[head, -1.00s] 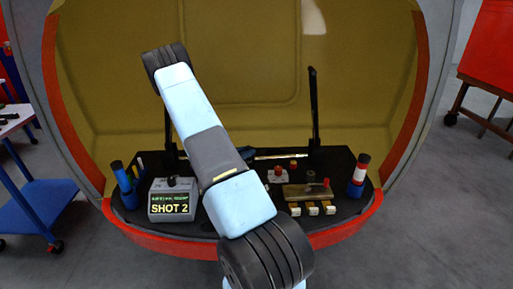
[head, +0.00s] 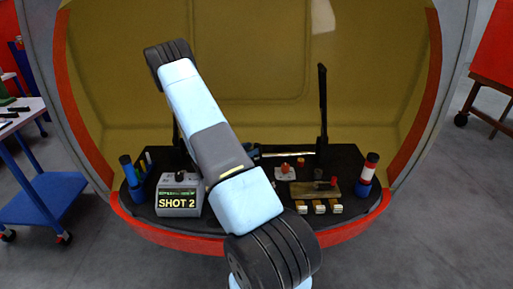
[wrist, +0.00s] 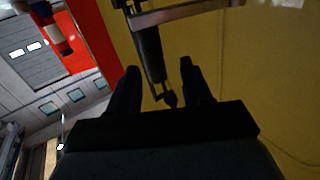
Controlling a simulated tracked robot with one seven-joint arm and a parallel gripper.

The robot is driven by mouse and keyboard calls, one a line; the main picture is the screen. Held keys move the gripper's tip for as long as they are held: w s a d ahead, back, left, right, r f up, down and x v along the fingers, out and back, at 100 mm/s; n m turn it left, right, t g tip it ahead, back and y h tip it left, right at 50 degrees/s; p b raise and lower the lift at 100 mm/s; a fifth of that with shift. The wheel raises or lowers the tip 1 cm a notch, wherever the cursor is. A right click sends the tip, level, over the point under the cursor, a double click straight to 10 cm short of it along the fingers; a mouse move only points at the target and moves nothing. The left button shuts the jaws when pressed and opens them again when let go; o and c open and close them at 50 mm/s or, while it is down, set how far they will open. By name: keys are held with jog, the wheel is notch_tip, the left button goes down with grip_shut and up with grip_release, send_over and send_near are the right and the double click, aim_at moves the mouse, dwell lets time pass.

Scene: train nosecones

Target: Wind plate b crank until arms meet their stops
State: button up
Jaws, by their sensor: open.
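A brass-coloured plate (head: 309,190) with a red knob (head: 333,181) lies at the right of the black shelf inside the nosecone; no letter on it is legible. Two slim black upright arms stand at the shelf's back, the right one (head: 322,105) and the left one (head: 177,132), partly behind my arm. My gripper (wrist: 160,68) is open in the wrist view, fingers either side of a dark post (wrist: 150,48) with a grey bar (wrist: 185,13) across it. I cannot tell whether they touch it. In the head view my arm largely hides the gripper.
A grey box reading SHOT 2 (head: 179,196) sits left on the shelf. A blue canister (head: 130,172) stands at its left end and a red-white-blue one (head: 367,176) at its right. The nosecone's red rim (head: 160,236) bounds the front. A blue trolley (head: 40,195) stands left.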

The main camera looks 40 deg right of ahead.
jog(key=a, duration=0.5)
jog(key=shift+w, duration=0.4)
